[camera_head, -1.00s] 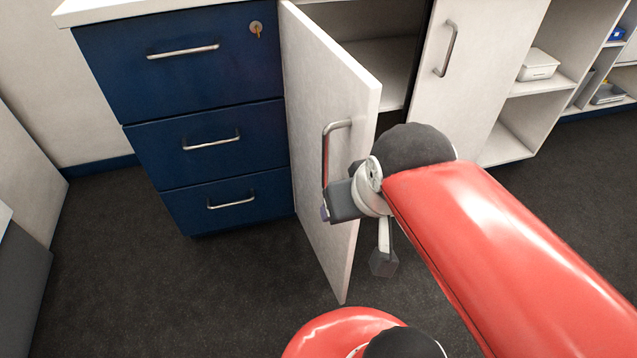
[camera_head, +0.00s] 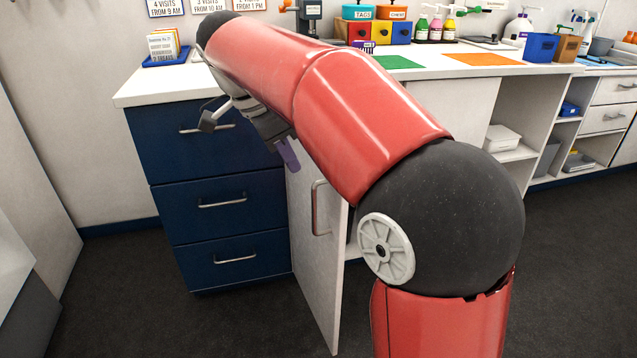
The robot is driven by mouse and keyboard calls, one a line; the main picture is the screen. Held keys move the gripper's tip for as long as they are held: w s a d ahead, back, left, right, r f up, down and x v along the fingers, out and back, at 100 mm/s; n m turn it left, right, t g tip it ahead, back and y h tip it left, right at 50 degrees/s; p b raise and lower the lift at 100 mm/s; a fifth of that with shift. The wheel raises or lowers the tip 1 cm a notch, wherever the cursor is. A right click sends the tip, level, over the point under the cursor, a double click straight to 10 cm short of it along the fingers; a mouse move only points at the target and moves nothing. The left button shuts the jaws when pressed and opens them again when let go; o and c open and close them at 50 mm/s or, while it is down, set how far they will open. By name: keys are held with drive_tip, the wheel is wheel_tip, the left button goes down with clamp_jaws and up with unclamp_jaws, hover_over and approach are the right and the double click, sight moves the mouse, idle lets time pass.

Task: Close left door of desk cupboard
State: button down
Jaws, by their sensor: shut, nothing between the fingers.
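The left door (camera_head: 312,262) of the desk cupboard is a pale panel beside the blue drawers. It stands wide open, swung out towards me, and its outer face shows. Its metal bar handle (camera_head: 316,208) is near the free edge. My red arm hides the door's top and most of the cupboard opening. My gripper (camera_head: 289,156), with purple fingertips, is shut and empty. It is above the handle, in front of the upper part of the door near the drawers. I cannot tell whether it touches the door.
The blue drawer unit (camera_head: 221,205) is shut, left of the door. The white desktop (camera_head: 445,66) above holds bottles, boxes and coloured mats. Open shelves (camera_head: 520,150) are at the right. Dark floor (camera_head: 190,325) is clear at the front left.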

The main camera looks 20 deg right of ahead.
drive_tip(key=shift+w+d+f+b, duration=0.15)
drive_tip(key=shift+w+d+f, duration=0.05)
drive_tip(key=shift+d+f, duration=1.2)
drive_tip(key=shift+w+d+f+b, duration=0.1)
drive_tip(key=shift+w+d+f, duration=0.05)
drive_tip(key=shift+d+f, duration=1.25)
drive_tip(key=shift+w+d+f+b, duration=0.2)
drive_tip(key=shift+d+f, duration=0.8)
drive_tip(key=shift+f, duration=0.7)
